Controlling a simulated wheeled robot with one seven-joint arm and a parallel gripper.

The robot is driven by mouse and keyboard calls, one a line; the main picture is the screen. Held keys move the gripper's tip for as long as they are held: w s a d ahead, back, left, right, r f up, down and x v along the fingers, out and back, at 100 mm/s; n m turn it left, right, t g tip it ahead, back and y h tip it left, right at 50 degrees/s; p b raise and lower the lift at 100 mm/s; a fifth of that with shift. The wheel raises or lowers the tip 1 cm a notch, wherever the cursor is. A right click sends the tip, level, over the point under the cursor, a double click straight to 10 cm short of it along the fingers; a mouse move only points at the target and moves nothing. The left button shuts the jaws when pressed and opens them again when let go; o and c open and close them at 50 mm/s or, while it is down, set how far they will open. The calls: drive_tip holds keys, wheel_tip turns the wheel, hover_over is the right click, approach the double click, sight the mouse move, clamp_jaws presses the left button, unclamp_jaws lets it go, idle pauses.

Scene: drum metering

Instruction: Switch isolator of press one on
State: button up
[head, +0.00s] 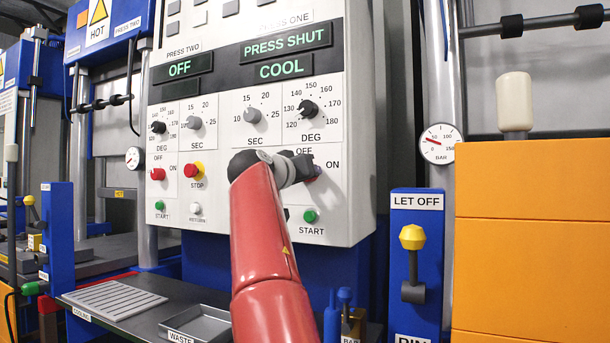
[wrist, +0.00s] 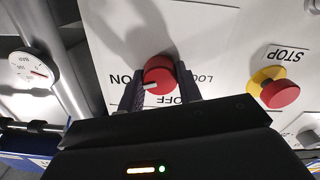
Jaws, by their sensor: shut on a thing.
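The isolator of press one is a round red knob (wrist: 158,72) with a white mark, on the white control panel (head: 352,215). In the wrist view the mark points left, towards the ON label (wrist: 121,78); the OFF label (wrist: 189,98) is below the knob and partly covered. My gripper (wrist: 158,80) is shut on the knob, one dark finger on each side. In the head view my gripper (head: 304,170) is against the panel between the OFF and ON labels and hides nearly all of the knob.
Beside it are the red STOP button (wrist: 280,93) on its yellow base and a green START button (head: 310,216). Above are dials and the displays PRESS SHUT (head: 286,44) and COOL. A LET OFF lever (head: 412,238) and an orange block (head: 530,240) stand at right.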

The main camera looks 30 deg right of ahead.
drive_tip(key=shift+f, duration=0.15)
drive_tip(key=o, duration=1)
drive_tip(key=b+v, duration=0.3)
drive_tip(key=v, duration=0.4)
drive_tip(key=shift+s+a, duration=0.25)
drive_tip(key=shift+a, duration=0.1)
